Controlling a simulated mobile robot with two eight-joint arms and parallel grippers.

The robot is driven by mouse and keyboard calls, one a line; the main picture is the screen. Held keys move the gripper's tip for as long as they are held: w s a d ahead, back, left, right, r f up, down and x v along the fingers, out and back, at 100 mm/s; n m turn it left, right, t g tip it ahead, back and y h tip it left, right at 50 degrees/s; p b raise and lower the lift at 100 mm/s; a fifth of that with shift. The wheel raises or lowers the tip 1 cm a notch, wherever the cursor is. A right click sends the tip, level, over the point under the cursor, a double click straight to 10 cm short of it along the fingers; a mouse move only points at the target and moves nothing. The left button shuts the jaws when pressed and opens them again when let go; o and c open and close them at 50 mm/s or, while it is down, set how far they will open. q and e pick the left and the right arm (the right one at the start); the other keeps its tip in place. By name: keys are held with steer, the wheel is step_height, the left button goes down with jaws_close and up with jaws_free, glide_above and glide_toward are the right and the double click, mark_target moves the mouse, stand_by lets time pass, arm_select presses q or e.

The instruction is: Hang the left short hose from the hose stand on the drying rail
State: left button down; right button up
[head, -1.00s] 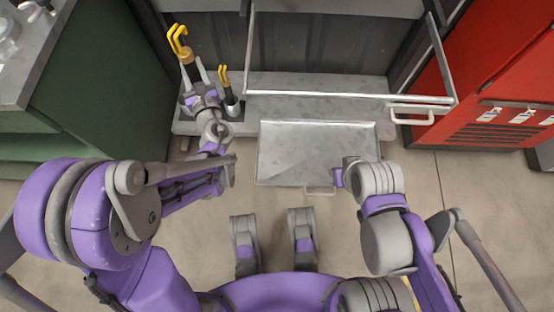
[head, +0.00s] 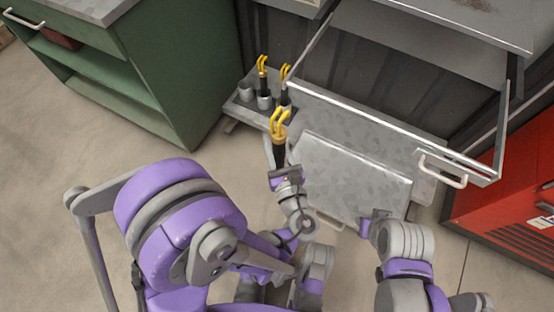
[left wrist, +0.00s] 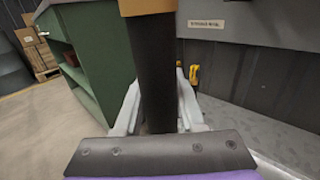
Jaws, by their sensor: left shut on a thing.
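My left gripper (head: 283,165) is shut on a short black hose (head: 280,155) with a tan collar and yellow prongs on top. It holds the hose roughly upright, clear of the hose stand (head: 238,108) and in front of it. In the left wrist view the hose (left wrist: 155,75) stands between the pale fingers (left wrist: 157,105). The stand's leftmost cup (head: 245,92) looks empty; two other yellow-pronged hoses (head: 263,72) (head: 285,76) stand in it. The drying rail (head: 390,131) runs right of the held hose, apart from it. My right gripper (head: 368,222) is low at the right, its jaws unclear.
A grey tray (head: 355,178) lies below the rail. A white handle (head: 442,170) sticks out near the rail's right end. A green cabinet (head: 165,75) stands left and a red cabinet (head: 510,200) right. Open floor (head: 70,140) lies at the left.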

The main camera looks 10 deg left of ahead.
mark_target(276, 160)
arm_select(q)
steer(key=shift+y, duration=0.3)
steer(key=s, duration=0.1)
steer(key=s+f, duration=0.1)
steer(key=s, duration=0.2)
steer(key=shift+d+f, duration=0.2)
steer(key=shift+d, duration=0.2)
steer(key=shift+w+d+r+p, duration=0.1)
steer(key=shift+w+d+p, duration=0.1)
steer(key=shift+w+p, duration=0.35)
steer(key=shift+w+d+r+p, duration=0.15)
steer(key=shift+w+p, duration=0.25)
steer(key=shift+w, duration=0.25)
steer(key=w+d+f+p, duration=0.2)
steer(key=w+d, duration=0.2)
steer(key=w, duration=0.8)
steer(key=shift+w, duration=0.3)
steer(key=shift+d+f, duration=0.1)
steer(key=shift+f, duration=0.05)
steer(key=shift+c, duration=2.1)
jaws_free()
